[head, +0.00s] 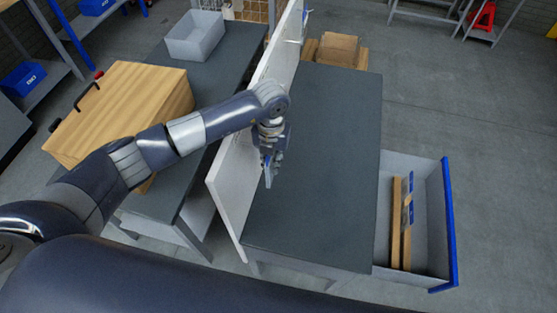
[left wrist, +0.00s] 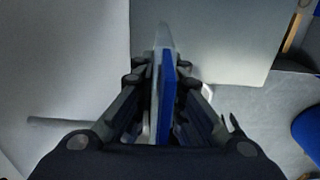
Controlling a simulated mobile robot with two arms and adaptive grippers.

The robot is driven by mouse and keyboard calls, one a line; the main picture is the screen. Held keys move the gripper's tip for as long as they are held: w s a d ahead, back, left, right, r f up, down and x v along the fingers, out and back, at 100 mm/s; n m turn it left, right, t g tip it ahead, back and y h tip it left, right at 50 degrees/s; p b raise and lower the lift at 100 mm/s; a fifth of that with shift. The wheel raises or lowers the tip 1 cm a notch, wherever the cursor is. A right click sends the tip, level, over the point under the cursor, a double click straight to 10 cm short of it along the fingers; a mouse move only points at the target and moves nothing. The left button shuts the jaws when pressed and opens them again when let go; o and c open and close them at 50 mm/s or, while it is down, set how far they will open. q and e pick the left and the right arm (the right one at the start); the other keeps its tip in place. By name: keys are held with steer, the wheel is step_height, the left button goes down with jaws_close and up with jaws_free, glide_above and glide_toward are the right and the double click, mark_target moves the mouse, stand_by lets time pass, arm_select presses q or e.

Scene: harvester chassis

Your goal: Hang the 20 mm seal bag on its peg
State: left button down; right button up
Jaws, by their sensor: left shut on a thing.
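My left gripper (head: 268,168) is shut on a thin bag with a blue strip, held above the dark bench beside the white upright panel. In the left wrist view the blue strip (left wrist: 168,95) stands between the fingers of the left gripper (left wrist: 162,85), with a pale, flat part beside it. Its size label cannot be read. The white panel (head: 232,180) stands along the bench's left side, and a small peg (head: 292,41) shows near its far end. A grey rod-like shape (left wrist: 60,123) shows against the pale surface in the wrist view. My right gripper is not in view.
The dark bench top (head: 325,150) is clear. A wooden box (head: 130,95) and a grey tray (head: 195,38) stand left of the panel.

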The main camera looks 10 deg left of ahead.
arm_select(q)
steer(key=a, duration=0.2)
steer(key=a+f, duration=0.1)
steer(key=a, duration=0.1)
steer(key=shift+a+f+b, duration=0.1)
steer(key=shift+a+b, duration=0.25)
stand_by(0.3)
